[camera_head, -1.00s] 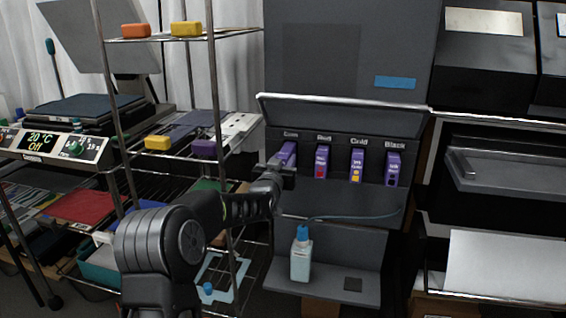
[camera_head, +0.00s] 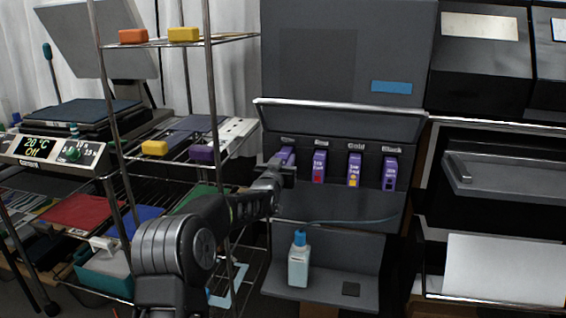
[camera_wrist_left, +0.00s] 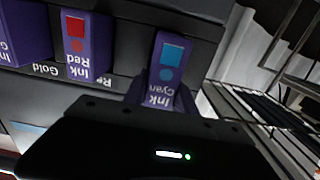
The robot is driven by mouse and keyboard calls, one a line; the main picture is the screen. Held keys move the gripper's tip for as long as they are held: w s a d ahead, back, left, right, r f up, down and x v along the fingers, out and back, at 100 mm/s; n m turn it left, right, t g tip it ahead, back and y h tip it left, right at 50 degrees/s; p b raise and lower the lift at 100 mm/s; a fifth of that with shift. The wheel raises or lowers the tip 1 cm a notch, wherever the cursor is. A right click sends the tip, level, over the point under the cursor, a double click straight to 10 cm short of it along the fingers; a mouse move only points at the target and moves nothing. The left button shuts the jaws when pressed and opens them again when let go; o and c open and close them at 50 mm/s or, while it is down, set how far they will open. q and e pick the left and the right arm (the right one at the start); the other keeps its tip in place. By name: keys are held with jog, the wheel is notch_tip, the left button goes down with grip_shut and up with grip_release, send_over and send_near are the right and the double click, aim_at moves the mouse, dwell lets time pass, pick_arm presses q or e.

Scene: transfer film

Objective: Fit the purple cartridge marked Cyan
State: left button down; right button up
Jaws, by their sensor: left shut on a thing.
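My left gripper (camera_head: 283,166) is at the leftmost slot of the printer's ink bay (camera_head: 340,204). It is shut on the purple cartridge (camera_head: 288,154), which shows "Ink Cyan" and a blue square in the left wrist view (camera_wrist_left: 167,75). The cartridge stands in line with the other cartridges; the gripper hides its lower part, and I cannot tell how deep it sits. The red (camera_head: 319,167), gold (camera_head: 354,170) and black (camera_head: 390,173) cartridges stand in their slots to its right. My right gripper is not in view.
A wire rack (camera_head: 211,90) with orange and yellow blocks stands close left of my arm. A purple block (camera_head: 204,153) lies on its middle shelf. A blue-capped bottle (camera_head: 299,262) stands on the lower ledge. The raised bay lid (camera_head: 340,118) hangs above the slots.

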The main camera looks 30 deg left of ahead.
pick_arm(q)
jog(key=shift+w+r, duration=0.15)
jog(key=shift+w, duration=0.05)
dwell(0.4)
jog(key=shift+x, duration=1)
jog(key=c, duration=1.3)
grip_release()
jog(key=o, duration=0.4)
jog(key=shift+f, duration=0.25)
jog(key=v, duration=0.7)
jog(key=shift+s+d+r, duration=0.1)
jog(key=shift+s+r, duration=0.05)
jog(key=shift+s, duration=0.25)
